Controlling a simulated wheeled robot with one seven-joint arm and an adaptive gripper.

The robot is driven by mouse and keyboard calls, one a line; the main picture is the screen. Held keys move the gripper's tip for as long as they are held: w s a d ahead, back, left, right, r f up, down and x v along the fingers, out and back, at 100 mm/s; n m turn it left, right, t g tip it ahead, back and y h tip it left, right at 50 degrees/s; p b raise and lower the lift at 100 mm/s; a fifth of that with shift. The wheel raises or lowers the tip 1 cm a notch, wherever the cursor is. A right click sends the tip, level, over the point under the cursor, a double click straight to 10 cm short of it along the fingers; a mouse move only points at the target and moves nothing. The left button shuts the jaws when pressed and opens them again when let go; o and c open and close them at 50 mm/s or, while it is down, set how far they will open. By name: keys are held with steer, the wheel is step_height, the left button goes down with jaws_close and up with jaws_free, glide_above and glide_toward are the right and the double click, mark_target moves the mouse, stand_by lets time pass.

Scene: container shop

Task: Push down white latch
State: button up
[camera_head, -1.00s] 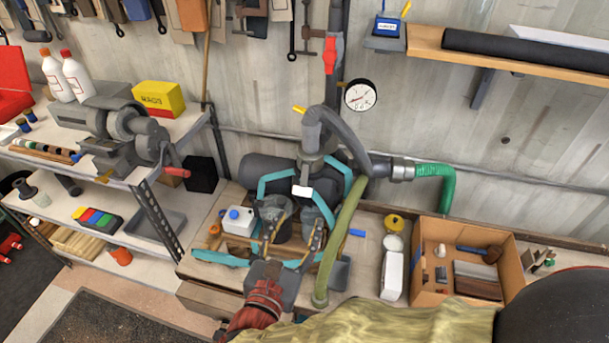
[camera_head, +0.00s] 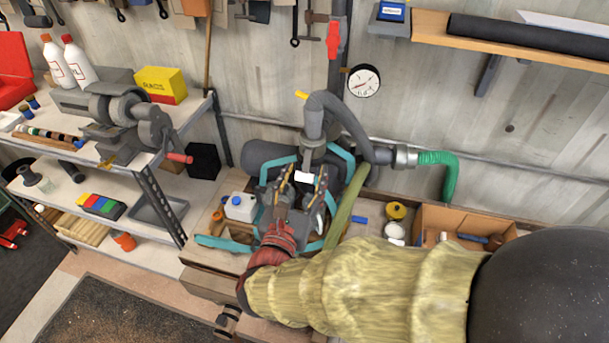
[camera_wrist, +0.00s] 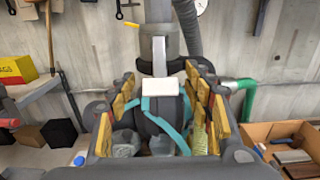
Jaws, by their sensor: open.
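The white latch (camera_head: 305,178) is a small white block on the front of the grey pump, below the upright grey pipe. It also shows in the wrist view (camera_wrist: 160,87), centred between my fingers, on a light grey lever that runs up to the pipe collar. My gripper (camera_head: 302,186) is open and empty, with its fingers pointing up toward the latch. In the wrist view my gripper (camera_wrist: 163,88) has yellow-padded fingers to the left and right of the latch, apart from it. The exact depth gap cannot be told.
The pump's teal frame (camera_head: 342,160) surrounds the work spot. A grey hose (camera_head: 345,125) arches to the right above it. An olive hose (camera_head: 345,205) runs close on the right. A white canister (camera_head: 240,207) stands left, and a cardboard box (camera_head: 460,220) stands right.

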steer(key=shift+c, duration=1.1)
steer(key=c, duration=1)
steer(key=b, duration=0.1)
steer(key=f+t+b, duration=0.1)
steer(key=b, duration=0.1)
steer(key=shift+w+d, duration=0.15)
steer(key=shift+w, duration=0.15)
steer(key=shift+w+r+t+h+b, duration=0.15)
steer(key=shift+w+t+h+b, duration=0.2)
steer(key=shift+t+b, duration=0.6)
steer(key=shift+s+g, duration=0.1)
steer(key=shift+g, duration=0.15)
steer(key=o, duration=1.2)
steer(key=shift+d, duration=0.1)
